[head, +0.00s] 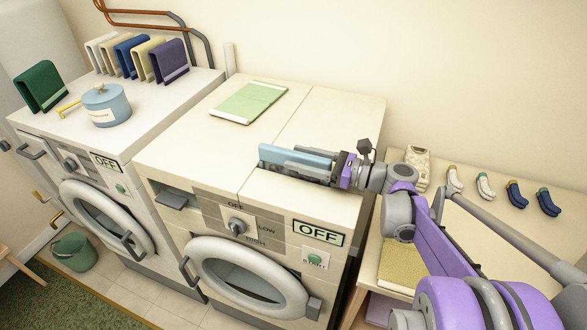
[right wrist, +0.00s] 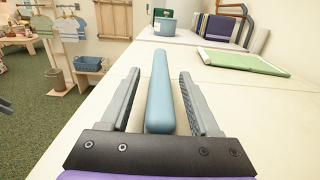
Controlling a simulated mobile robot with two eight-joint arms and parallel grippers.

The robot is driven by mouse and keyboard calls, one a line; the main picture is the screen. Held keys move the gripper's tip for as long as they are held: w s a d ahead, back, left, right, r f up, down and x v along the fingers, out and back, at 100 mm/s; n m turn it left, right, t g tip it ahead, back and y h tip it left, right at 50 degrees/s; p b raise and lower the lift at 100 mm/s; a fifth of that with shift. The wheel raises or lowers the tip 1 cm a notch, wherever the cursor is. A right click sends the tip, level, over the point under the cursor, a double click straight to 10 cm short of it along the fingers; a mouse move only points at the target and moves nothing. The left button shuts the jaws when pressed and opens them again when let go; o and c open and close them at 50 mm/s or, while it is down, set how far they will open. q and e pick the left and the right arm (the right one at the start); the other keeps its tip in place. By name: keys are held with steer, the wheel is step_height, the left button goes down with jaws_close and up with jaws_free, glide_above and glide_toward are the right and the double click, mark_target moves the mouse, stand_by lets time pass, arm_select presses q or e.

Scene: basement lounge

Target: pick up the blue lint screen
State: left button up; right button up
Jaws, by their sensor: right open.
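The blue lint screen (head: 278,156) stands upright, a long thin blue slab, at the top of the middle machine (head: 312,122). It also shows in the right wrist view (right wrist: 160,88), running away from me between my fingers. My right gripper (head: 306,163) is open, with one finger on each side of the lint screen. In the right wrist view the gripper (right wrist: 158,98) shows a gap on both sides of the screen. The lower part of the screen is hidden, so I cannot tell how deep it sits. My left gripper is not in view.
A green folded cloth (head: 248,102) lies on the machine top behind the screen. A second machine at left bears a blue lidded pot (head: 106,105) and several folded cloths. A side table (head: 492,230) at right holds several small socks. The machine top around the gripper is mostly clear.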

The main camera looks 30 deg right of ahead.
steer(key=shift+w+a, duration=0.1)
steer(key=shift+w, duration=0.1)
steer(key=shift+s, duration=0.1)
steer(key=shift+c, duration=0.8)
jaws_close()
